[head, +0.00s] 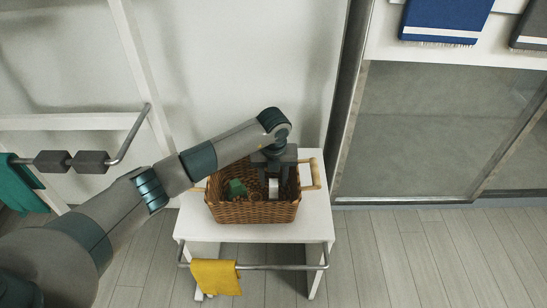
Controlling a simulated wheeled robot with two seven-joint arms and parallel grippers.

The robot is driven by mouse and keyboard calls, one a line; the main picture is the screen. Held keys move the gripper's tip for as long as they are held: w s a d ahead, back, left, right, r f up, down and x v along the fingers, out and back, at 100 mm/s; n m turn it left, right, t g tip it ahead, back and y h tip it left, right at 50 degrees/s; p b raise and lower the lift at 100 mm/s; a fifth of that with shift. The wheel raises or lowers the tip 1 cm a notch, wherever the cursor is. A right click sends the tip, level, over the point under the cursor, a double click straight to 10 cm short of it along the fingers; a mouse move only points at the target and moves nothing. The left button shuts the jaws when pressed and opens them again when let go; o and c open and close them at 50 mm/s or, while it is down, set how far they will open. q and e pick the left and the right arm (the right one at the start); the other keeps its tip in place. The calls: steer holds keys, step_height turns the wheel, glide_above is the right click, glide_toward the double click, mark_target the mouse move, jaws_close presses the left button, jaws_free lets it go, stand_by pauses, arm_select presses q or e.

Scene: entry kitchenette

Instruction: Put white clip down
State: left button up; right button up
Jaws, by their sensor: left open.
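My left gripper (275,176) points down into the wicker basket (252,213) on the small white table. Its jaws are open. A small white piece (273,188), which looks like the white clip, shows just below the gripper inside the basket. I cannot tell whether it touches a finger or the basket floor. The gripper hides part of the basket's back right inside. My right gripper is not in view.
A green object (236,187) lies in the basket's left part. The white table (314,222) has bare strips around the basket. A yellow cloth (216,277) hangs on its front rail. A glass-panelled cabinet (430,130) stands to the right.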

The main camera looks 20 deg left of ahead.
arm_select(q)
steer(key=r+p, duration=0.1)
steer(key=r, duration=0.1)
steer(key=r+p, duration=0.1)
steer(key=r, duration=0.1)
steer(key=shift+s+d+r+p, duration=0.1)
steer(key=shift+s+p, duration=0.1)
steer(key=shift+p, duration=0.1)
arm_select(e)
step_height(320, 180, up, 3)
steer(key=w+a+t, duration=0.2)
arm_select(q)
step_height(320, 180, up, 3)
steer(key=shift+s+f+p, duration=0.1)
steer(key=shift+s+p, duration=0.05)
steer(key=shift+p, duration=0.95)
steer(key=shift+s+d+r+p, duration=0.1)
steer(key=shift+s+r+p, duration=0.1)
steer(key=shift+r+p, duration=0.75)
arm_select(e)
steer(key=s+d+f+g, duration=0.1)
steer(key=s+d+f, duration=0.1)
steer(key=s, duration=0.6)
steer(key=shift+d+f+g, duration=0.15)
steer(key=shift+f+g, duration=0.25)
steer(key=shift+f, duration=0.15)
arm_select(q)
steer(key=shift+r, duration=0.25)
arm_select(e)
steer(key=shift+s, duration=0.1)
